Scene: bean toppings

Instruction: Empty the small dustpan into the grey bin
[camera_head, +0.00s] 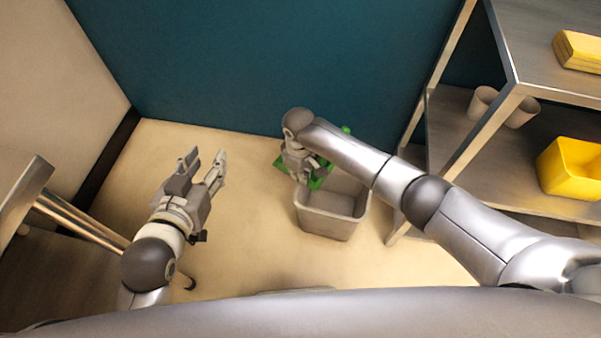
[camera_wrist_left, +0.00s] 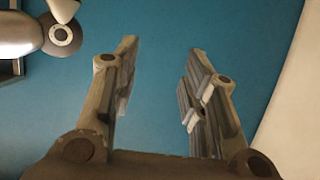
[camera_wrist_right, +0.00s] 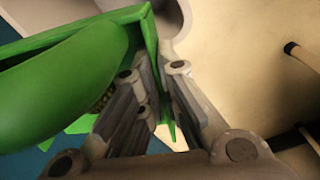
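The green dustpan (camera_head: 317,184) is mostly hidden behind my right arm in the head view, at the left rear rim of the grey bin (camera_head: 325,224). The bin stands upright and open on the floor. My right gripper (camera_head: 312,178) is shut on the dustpan; in the right wrist view the fingers (camera_wrist_right: 160,85) close on a thin green wall of the dustpan (camera_wrist_right: 65,85). The dustpan looks tilted. A small speckled brown patch shows beside the fingers; I cannot tell what it is. My left gripper (camera_head: 205,165) is open and empty, left of the bin, as in the left wrist view (camera_wrist_left: 160,80).
A metal shelf unit (camera_head: 507,95) stands at right, with a yellow container (camera_head: 570,168), pale cups (camera_head: 484,101) and a yellow stack (camera_head: 577,50). A metal-edged table (camera_head: 22,188) is at left. Teal wall behind; floor between left gripper and bin is clear.

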